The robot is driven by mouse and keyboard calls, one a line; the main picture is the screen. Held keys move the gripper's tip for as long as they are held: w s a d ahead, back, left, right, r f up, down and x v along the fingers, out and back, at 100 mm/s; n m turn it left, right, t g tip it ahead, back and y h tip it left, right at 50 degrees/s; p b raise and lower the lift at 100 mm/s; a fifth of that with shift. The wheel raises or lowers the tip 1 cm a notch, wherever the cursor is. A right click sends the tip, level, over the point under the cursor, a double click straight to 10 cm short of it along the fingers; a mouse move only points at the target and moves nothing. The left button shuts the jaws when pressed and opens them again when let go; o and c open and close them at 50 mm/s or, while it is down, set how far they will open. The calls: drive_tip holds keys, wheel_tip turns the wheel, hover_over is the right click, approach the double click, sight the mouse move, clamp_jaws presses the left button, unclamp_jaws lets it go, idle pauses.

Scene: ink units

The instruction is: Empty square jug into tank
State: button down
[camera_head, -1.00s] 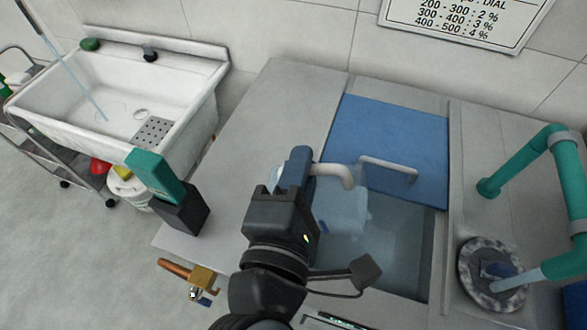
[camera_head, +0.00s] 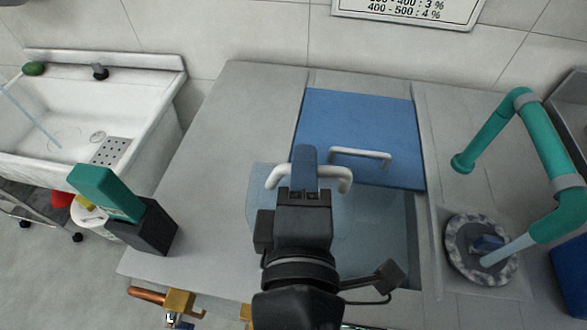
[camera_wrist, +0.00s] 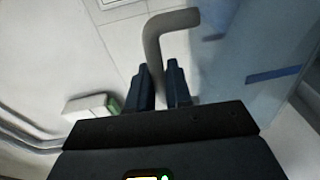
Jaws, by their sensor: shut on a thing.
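My gripper (camera_head: 305,170) is shut on the pale curved handle (camera_head: 342,180) of the square jug. The jug is translucent blue, and its body (camera_head: 262,208) shows faintly beside and behind my gripper. It is held at the left side of the tank opening (camera_head: 390,235); its exact tilt and contents are hard to tell. In the wrist view the handle (camera_wrist: 170,25) runs between the two dark blue fingers, with a translucent blue surface on the right. The tank is sunk in the grey counter, and a blue lid (camera_head: 360,125) covers its back part.
A teal pipe (camera_head: 535,130) rises right of the tank beside a round grey fitting (camera_head: 465,255). A teal handheld device (camera_head: 105,190) stands in a dark holder at the counter's left edge. A white sink (camera_head: 130,110) is further left. The counter left of the lid is clear.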

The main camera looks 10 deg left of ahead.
drive_tip(key=shift+w+d+r+m, duration=0.1)
drive_tip(key=shift+d+r+m, duration=0.15)
drive_tip(key=shift+d+m, duration=0.25)
drive_tip(key=shift+d+r+m, duration=0.25)
drive_tip(key=shift+d+m, duration=0.15)
drive_tip(key=shift+d, duration=0.2)
drive_tip(key=shift+w, duration=0.1)
idle(1.5)
